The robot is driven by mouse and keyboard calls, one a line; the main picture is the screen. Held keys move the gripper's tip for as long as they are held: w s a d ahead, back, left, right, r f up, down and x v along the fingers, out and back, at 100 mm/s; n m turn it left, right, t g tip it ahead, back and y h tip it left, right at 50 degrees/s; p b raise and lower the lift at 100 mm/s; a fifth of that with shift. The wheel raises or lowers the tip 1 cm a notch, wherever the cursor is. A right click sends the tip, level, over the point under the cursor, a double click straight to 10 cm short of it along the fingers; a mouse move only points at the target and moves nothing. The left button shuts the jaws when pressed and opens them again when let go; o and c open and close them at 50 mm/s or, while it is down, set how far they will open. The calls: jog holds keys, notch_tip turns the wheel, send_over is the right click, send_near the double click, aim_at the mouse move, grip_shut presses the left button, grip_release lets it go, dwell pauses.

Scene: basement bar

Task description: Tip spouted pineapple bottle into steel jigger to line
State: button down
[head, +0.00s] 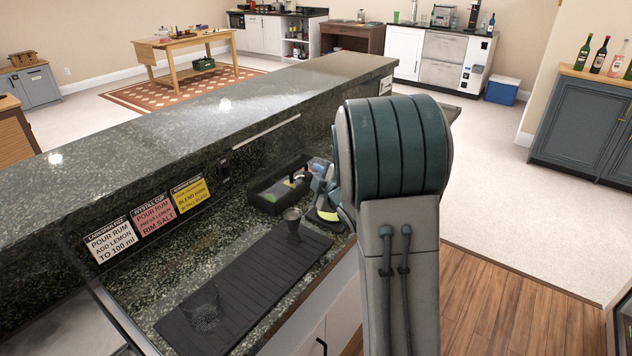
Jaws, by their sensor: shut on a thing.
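The steel jigger (293,224) stands upright on the far part of a black bar mat (262,273) on the counter. My gripper (322,188) is beyond the jigger and to its right, half hidden behind my own arm. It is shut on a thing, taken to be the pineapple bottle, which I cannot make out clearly. A yellow-green patch (327,214) shows just below the gripper; I cannot tell whether it is part of the bottle. The bottle's spout, its tilt and the jigger's line are not visible.
A clear glass (205,312) stands on the mat's near end. A black caddy (279,187) sits behind the jigger. Signs (153,215) line the raised granite ledge (200,120) at left. My arm covers the counter's right side. Wooden floor (490,300) is clear at right.

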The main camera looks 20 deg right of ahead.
jog(key=shift+d+b, duration=0.1)
jog(key=shift+b, duration=1.1)
jog(key=shift+w+d+f+n+t+b, duration=0.25)
jog(key=shift+f+n+b, duration=0.6)
jog(key=shift+b, duration=2.3)
jog(key=shift+s+f+n+t+b, duration=0.15)
jog(key=shift+f+n+t+b, duration=0.65)
jog(key=shift+b, duration=2.35)
jog(key=shift+r+n+b, duration=0.45)
jog(key=shift+b, duration=2.3)
